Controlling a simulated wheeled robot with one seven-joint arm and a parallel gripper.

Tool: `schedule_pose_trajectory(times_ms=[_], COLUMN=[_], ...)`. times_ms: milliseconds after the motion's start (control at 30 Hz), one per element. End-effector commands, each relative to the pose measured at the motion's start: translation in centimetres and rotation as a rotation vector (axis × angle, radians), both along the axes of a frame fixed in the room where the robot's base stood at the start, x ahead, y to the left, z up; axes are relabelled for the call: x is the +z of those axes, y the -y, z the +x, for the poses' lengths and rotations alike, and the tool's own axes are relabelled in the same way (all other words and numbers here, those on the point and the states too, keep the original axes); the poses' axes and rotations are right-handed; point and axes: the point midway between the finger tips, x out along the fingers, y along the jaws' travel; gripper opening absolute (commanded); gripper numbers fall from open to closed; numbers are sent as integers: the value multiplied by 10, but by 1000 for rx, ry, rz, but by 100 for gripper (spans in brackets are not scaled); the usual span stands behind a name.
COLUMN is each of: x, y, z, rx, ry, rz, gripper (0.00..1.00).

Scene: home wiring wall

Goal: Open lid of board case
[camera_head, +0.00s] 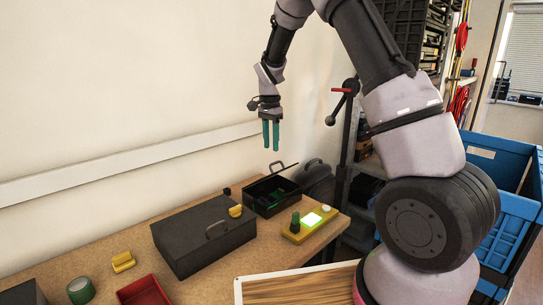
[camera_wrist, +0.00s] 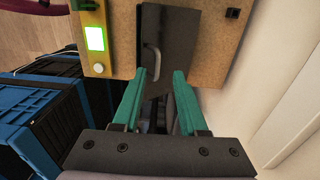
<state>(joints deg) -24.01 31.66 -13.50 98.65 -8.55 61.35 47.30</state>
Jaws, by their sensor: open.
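The board case is a small black box (camera_head: 262,206) near the far right end of the workbench. In the head view its top looks open, with green showing in a dark interior. A thin handle (camera_head: 283,166) rises at its back edge. In the wrist view the dark case (camera_wrist: 180,25) lies beyond the fingertips, with a grey handle (camera_wrist: 153,58) on it. The exact lid angle is hard to tell. My gripper (camera_head: 271,147) points down above the case, clear of it. Its green fingers (camera_wrist: 159,75) are apart, with nothing held between them.
A larger closed black case (camera_head: 195,235) stands left of the board case. A yellow block with a lit green panel (camera_head: 311,220) sits to its right. Green tape (camera_head: 80,290) and a red tray (camera_head: 145,292) are nearer. The wall (camera_head: 110,90) rises behind; blue crates (camera_head: 510,215) stand right.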

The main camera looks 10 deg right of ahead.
Motion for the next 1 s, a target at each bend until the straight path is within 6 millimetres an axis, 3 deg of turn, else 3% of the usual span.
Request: schedule_pose_trajectory(times_ms=[100, 233, 733, 867, 1000], x=[22, 37, 49, 76, 123], y=[-1, -1, 1, 13, 32], z=[1, 1, -1, -15, -46], rx=[0, 1, 5, 35, 100], ry=[3, 1, 6, 42, 113], rz=[1, 0, 8, 44, 101], gripper=[42, 42, 42, 42, 42])
